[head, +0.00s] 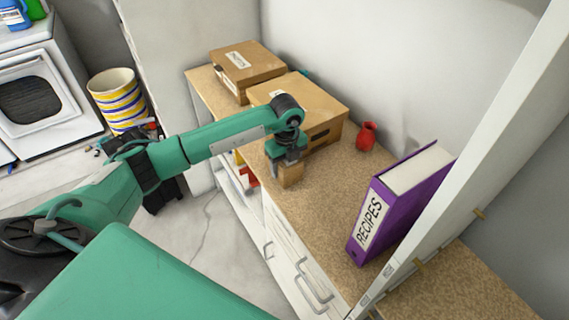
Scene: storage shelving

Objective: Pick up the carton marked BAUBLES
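Two brown cardboard cartons stand on the speckled brown countertop (325,215). The far carton (262,67) has a white label on top, too small to read. The nearer, larger carton (325,100) has a dark handle slot in its side; its label is mostly hidden behind my arm. I cannot tell which one is marked BAUBLES. My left gripper (288,168) points down at the counter's front edge, just in front of the nearer carton. A small brown block (291,177) is at its fingertips; whether the fingers grip it is unclear. My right gripper is out of view.
A red vase (366,136) stands right of the nearer carton. A purple RECIPES binder (397,205) stands upright near a white shelf post (465,150). White drawers (300,255) are below the counter. A striped basket (116,98) and a white appliance (45,90) are at left.

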